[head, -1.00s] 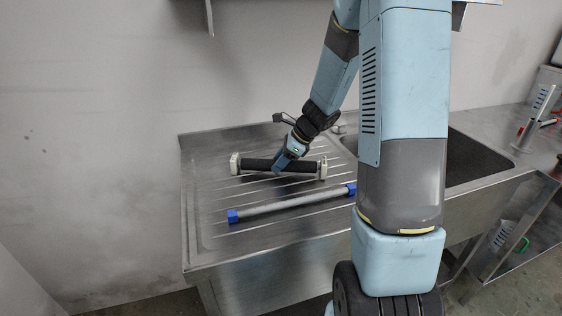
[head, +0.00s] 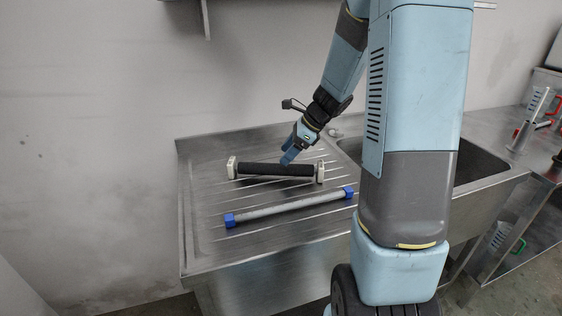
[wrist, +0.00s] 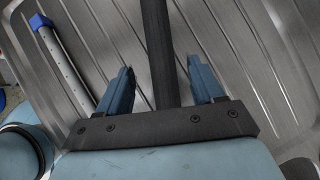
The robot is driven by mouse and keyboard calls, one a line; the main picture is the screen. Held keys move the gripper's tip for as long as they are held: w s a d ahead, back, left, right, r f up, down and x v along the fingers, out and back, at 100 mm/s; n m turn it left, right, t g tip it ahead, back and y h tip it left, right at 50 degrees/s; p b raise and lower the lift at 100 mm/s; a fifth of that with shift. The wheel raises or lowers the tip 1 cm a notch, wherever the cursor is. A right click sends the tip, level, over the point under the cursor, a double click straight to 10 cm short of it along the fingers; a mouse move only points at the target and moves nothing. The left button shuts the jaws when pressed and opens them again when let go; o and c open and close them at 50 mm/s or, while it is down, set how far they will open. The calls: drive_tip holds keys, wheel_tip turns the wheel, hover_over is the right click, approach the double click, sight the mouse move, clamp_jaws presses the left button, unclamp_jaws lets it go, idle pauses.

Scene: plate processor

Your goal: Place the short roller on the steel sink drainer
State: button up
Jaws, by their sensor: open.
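The short roller (head: 275,169), a black cylinder with cream end blocks, lies on the ribbed steel sink drainer (head: 213,218) towards its back. My gripper (head: 287,160) is just above and behind the roller, near its right half. In the wrist view my gripper (wrist: 160,85) is open, its two blue fingers apart. The black roller (wrist: 157,40) shows between and beyond them, with clear gaps on both sides. The roller's end blocks are out of the wrist view.
A grey bar with blue ends (head: 290,207) lies on the drainer in front of the roller; it also shows in the wrist view (wrist: 62,58). The sink basin (head: 480,165) is to the right, partly behind my arm. A wall stands close behind the drainer.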

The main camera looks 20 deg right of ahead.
drive_tip(key=v, duration=0.4)
drive_tip(key=shift+s+d+r, duration=0.1)
drive_tip(key=shift+d+r, duration=0.15)
drive_tip(key=shift+r, duration=0.1)
drive_tip(key=s+a+r+n+t+h, duration=0.1)
drive_tip(key=s+a+r+n+h, duration=0.1)
drive_tip(key=s+r+n, duration=0.2)
drive_tip(key=s+a+r+n+t+h, duration=0.1)
drive_tip(key=s+r+n, duration=0.4)
drive_tip(key=s+n, duration=0.6)
drive_tip(key=s+a+r+n+h, duration=0.2)
drive_tip(key=s+r+n, duration=0.3)
drive_tip(key=s, duration=0.5)
drive_tip(key=shift+a+n+t+h, duration=0.35)
drive_tip(key=shift+n+h, duration=0.25)
drive_tip(key=shift+n, duration=0.6)
drive_tip(key=shift+c, duration=0.2)
